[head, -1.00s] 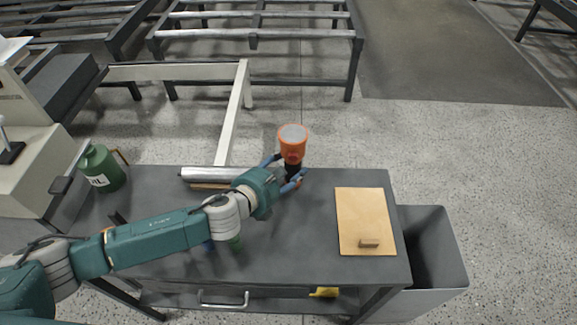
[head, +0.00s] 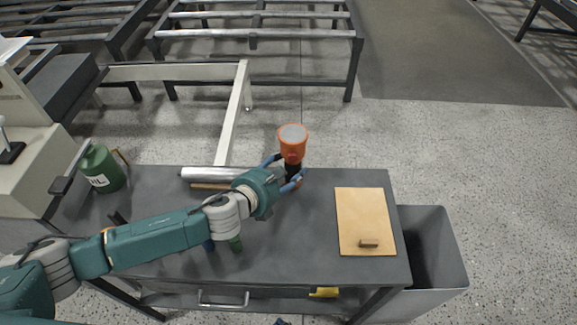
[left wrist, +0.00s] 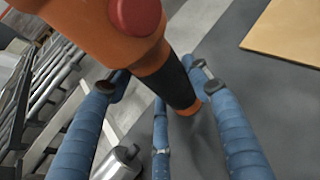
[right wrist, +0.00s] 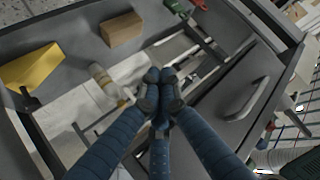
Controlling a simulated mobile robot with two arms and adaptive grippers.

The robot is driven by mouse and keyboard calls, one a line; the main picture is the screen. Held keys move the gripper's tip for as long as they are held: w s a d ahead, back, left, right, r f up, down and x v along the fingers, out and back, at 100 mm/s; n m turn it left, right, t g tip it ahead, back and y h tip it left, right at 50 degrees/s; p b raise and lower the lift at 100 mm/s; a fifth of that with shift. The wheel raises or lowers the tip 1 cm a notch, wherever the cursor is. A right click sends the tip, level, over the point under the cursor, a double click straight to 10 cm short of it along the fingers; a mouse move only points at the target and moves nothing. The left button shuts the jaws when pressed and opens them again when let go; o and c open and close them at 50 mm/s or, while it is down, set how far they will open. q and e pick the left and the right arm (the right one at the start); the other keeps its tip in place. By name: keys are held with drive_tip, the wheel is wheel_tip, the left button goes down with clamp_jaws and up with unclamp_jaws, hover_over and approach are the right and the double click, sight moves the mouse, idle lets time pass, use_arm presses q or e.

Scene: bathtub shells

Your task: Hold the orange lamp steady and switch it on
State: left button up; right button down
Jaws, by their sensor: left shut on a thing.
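The orange lamp (head: 293,146) stands upright at the back edge of the dark workbench, with a wide orange head and a black neck. My left gripper (head: 292,174) is shut around its black neck. In the left wrist view, the lamp's orange body (left wrist: 95,25) carries a round red button (left wrist: 136,14), and the fingers stand on both sides of the neck. My right gripper (right wrist: 162,88) has its fingertips together with nothing seen between them. In the right wrist view it is near the bench's drawer front, and the lamp does not show there.
The workbench (head: 290,235) holds a tan board (head: 363,215) with a small wooden block (head: 369,243), a metal cylinder (head: 207,173) and a green can (head: 101,168). A grey bin (head: 440,250) stands at the right. A drawer handle (right wrist: 245,97) juts out near my right gripper.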

sight(293, 156)
drive_tip(key=a+r+m+t+y, duration=0.1)
drive_tip(key=a+r+m+y, duration=0.15)
drive_tip(key=a+r, duration=0.65)
drive_tip(key=a+r+m+t+y, duration=0.1)
drive_tip(key=a+r+y, duration=0.3)
drive_tip(key=r, duration=0.9)
drive_tip(key=w+d+r+n+t, duration=0.2)
drive_tip(key=w+d+r, duration=0.4)
drive_tip(key=w+d, duration=0.25)
drive_tip(key=w+d+r+n+t, duration=0.2)
drive_tip(key=w+d+r+t, duration=0.1)
drive_tip(key=w+d+r, duration=0.55)
drive_tip(key=w+f, duration=0.1)
drive_tip(key=w, duration=0.9)
drive_tip(key=shift+w+a+f+h, duration=0.2)
drive_tip(key=shift+w+a+h, duration=0.15)
drive_tip(key=shift+a+h, duration=0.1)
drive_tip(key=shift+w, duration=0.1)
